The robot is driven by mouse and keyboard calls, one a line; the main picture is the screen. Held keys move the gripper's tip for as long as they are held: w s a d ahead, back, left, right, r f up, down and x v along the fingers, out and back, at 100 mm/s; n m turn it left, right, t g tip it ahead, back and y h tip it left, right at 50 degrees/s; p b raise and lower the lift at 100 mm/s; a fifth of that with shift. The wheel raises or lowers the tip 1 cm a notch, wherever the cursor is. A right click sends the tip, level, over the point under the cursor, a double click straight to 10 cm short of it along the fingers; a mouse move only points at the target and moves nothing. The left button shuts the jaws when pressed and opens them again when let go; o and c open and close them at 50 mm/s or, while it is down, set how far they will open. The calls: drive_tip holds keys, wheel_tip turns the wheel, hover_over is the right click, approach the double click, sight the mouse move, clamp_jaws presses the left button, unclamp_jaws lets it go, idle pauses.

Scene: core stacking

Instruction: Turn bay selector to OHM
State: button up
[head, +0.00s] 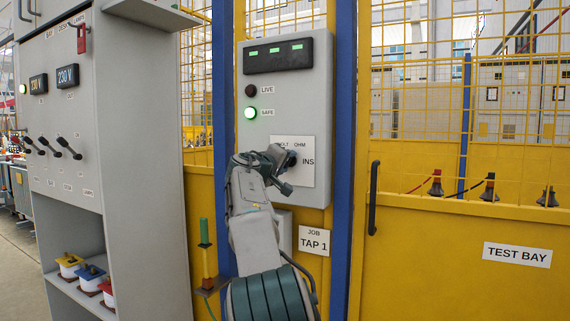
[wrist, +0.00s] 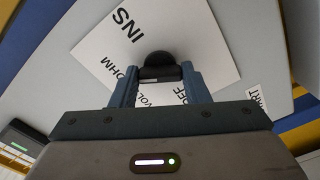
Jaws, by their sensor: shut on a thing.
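The bay selector is a black knob (wrist: 158,60) on a white label plate (wrist: 205,45). My gripper (wrist: 160,80) is shut on the knob, one finger on each side. In the wrist view the plate reads INS, OHM, VOLT and OFF, turned nearly upside down, with VOLT and OFF partly hidden by the fingers. In the head view my gripper (head: 282,172) is at the plate (head: 308,178) low on the grey panel (head: 315,110), and hides most of the knob. I cannot tell which mark the knob points at.
Above the plate, the green SAFE lamp (head: 251,113) is lit and the LIVE lamp (head: 251,91) is dark. A TAP 1 job card (head: 314,241) hangs below. A grey console (head: 110,130) stands left, and a yellow gate with a black handle (head: 374,198) is right.

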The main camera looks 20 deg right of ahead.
drive_tip(key=o, duration=1)
drive_tip(key=shift+f, duration=0.1)
drive_tip(key=b+v, duration=0.3)
drive_tip(key=v, duration=1)
drive_tip(key=shift+s+a, duration=0.25)
drive_tip(key=shift+s, duration=0.05)
drive_tip(key=shift+d, duration=0.1)
drive_tip(key=s+d+f+g+y+p, duration=0.2)
drive_tip(key=s+f+g+y+p, duration=0.3)
drive_tip(key=s+p, duration=0.6)
drive_tip(key=s+a+f+g+y+p, duration=0.1)
drive_tip(key=s+a+y+p, duration=0.2)
drive_tip(key=s+p, duration=0.3)
drive_tip(key=s+a+f+m+g+y+p, duration=0.1)
drive_tip(key=s+a+p, duration=0.4)
drive_tip(key=s, duration=0.6)
drive_tip(key=s+a+f+g+y+p, duration=0.1)
drive_tip(key=s+a+f+y+p, duration=0.2)
drive_tip(key=s+a+y+p, duration=0.2)
drive_tip(key=shift+s+a+m+p, duration=0.1)
drive_tip(key=shift+s+m+p, duration=0.3)
drive_tip(key=shift+s+p, duration=1.5)
